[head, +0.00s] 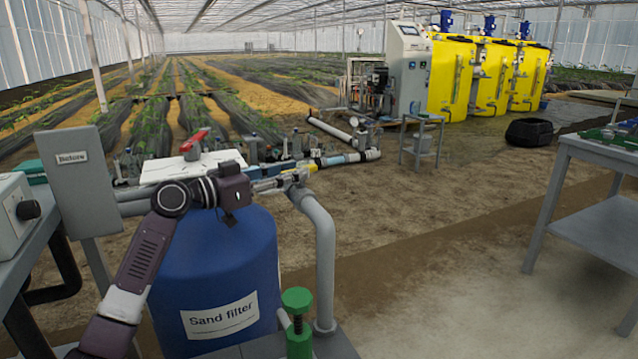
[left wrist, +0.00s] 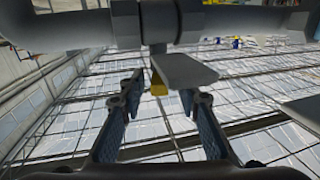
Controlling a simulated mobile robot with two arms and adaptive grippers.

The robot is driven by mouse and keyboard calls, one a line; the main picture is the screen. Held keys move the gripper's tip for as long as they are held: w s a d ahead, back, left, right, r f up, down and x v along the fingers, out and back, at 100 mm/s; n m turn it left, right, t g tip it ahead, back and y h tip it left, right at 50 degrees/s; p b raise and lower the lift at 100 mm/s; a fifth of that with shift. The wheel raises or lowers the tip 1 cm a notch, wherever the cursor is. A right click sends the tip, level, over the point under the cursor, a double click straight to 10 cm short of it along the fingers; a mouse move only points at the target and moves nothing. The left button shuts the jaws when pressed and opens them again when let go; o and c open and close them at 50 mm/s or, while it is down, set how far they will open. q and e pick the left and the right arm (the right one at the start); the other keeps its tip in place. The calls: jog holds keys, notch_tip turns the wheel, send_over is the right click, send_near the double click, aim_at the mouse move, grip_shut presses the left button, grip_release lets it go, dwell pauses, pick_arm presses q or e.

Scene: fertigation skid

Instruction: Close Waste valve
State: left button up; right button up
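My right gripper is out of view.
A red-handled valve (head: 193,143) stands behind my left arm near a white board (head: 165,167). A grey "Before" panel (head: 85,190) stands at the left. A grey pipe (head: 325,250) bends down beside the filter, near a green fitting (head: 298,310).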

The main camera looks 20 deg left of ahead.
aim_at(316, 166)
pick_arm(q)
jog(key=shift+b+x, duration=0.55)
jog(key=shift+x, duration=3.35)
jog(key=shift+f, duration=0.1)
jog(key=shift+c, duration=0.5)
grip_shut()
